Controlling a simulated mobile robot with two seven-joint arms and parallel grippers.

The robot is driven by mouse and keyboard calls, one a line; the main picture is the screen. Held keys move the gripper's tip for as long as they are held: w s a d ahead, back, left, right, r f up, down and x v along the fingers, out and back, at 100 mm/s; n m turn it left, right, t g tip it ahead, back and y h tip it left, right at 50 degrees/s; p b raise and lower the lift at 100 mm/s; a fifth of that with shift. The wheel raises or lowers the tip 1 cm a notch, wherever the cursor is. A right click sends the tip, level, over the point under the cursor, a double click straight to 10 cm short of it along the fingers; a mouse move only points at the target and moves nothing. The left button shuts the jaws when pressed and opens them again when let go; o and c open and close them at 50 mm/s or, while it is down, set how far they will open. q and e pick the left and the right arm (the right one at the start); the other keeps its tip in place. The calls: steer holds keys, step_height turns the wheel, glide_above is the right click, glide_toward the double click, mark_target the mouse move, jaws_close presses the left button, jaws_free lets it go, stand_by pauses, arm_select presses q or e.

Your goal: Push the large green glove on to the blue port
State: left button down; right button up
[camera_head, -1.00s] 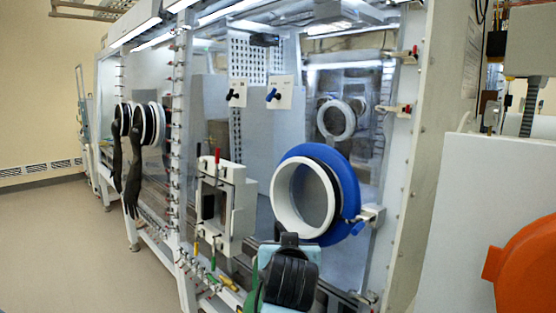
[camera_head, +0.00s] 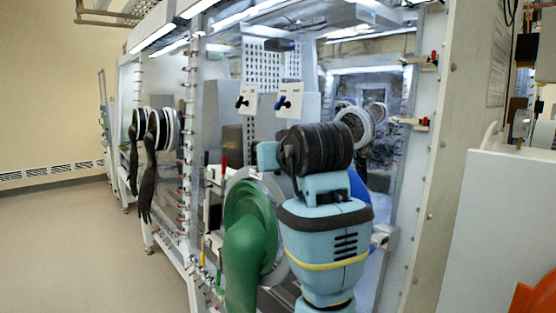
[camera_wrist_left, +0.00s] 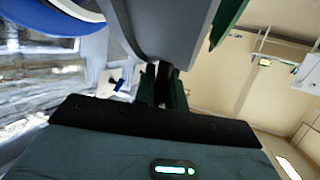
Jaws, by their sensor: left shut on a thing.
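The large green glove (camera_head: 250,240) hangs at the lower middle of the head view, with a pale grey cuff ring (camera_head: 237,178) around its opening. My left arm stands in front of the blue port (camera_head: 358,187), so only a blue sliver of it shows there. In the left wrist view the blue port (camera_wrist_left: 45,22) is at the upper left, apart from the grey cuff ring (camera_wrist_left: 170,28). A strip of green glove (camera_wrist_left: 228,20) shows beyond the cuff. My left gripper (camera_wrist_left: 160,85) is shut on the cuff's edge; the head view hides its fingers. My right gripper is out of view.
Black gloves (camera_head: 148,170) hang from ports farther left. A white post (camera_head: 455,120) bounds the right side. The floor at left (camera_head: 75,240) is clear.

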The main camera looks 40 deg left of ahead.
arm_select(q)
steer(key=shift+s+d, duration=0.1)
steer(key=w, duration=0.7)
steer(key=shift+d+f, duration=0.3)
steer(key=shift+f, duration=0.05)
steer(key=shift+w+d+f+b, duration=0.1)
steer(key=shift+w+f+b, duration=0.05)
steer(key=shift+w, duration=1.1)
steer(key=shift+w+d+f+b, duration=0.1)
steer(key=shift+w+d, duration=0.05)
steer(key=shift+w, duration=1.05)
steer(key=shift+w+d+f+b, duration=0.1)
steer(key=shift+w+f+b, duration=0.05)
steer(key=shift+w, duration=1.1)
stand_by(3.1)
